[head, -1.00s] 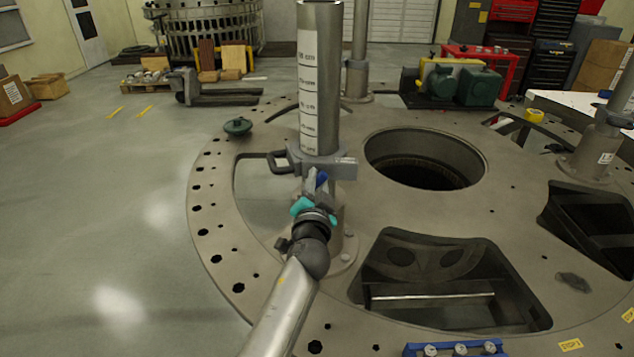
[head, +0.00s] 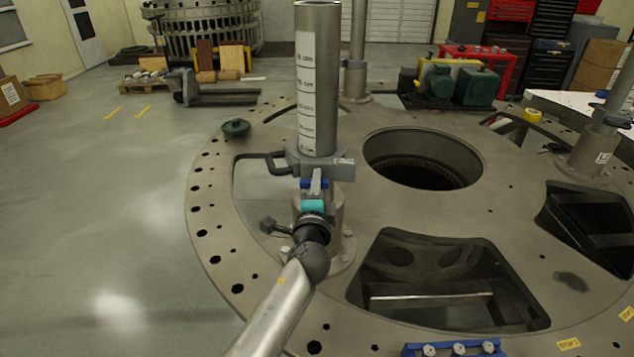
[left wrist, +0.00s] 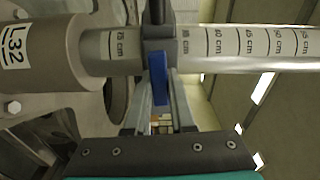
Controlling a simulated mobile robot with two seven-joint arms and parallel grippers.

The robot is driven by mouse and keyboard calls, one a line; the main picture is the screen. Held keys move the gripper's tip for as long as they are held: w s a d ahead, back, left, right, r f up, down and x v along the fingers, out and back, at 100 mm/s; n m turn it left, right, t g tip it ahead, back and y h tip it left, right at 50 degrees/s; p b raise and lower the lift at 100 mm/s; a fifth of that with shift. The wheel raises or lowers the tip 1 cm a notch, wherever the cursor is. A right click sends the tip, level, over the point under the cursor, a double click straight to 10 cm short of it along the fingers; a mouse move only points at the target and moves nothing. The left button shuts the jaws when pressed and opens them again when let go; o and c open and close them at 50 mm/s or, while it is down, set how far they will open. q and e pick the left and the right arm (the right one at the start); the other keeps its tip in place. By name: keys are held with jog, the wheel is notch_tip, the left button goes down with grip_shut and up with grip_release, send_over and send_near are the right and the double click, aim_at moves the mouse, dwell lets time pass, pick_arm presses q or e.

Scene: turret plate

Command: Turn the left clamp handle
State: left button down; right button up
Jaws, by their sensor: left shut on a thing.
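The left clamp (head: 330,168) is a grey collar around an upright metal post (head: 317,100) with a printed scale. My right gripper does not show.
The post stands on a large round plate (head: 230,270) with a round hole and wide openings. Similar posts stand behind and at the right. A blue fixture (head: 455,348) lies at the front edge.

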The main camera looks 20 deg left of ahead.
pick_arm(q)
jog(key=shift+m, duration=0.4)
jog(key=c, duration=0.8)
grip_release()
jog(key=shift+o, duration=0.2)
jog(key=b+v, duration=0.1)
jog(key=v, duration=1.4)
jog(key=shift+s, duration=0.1)
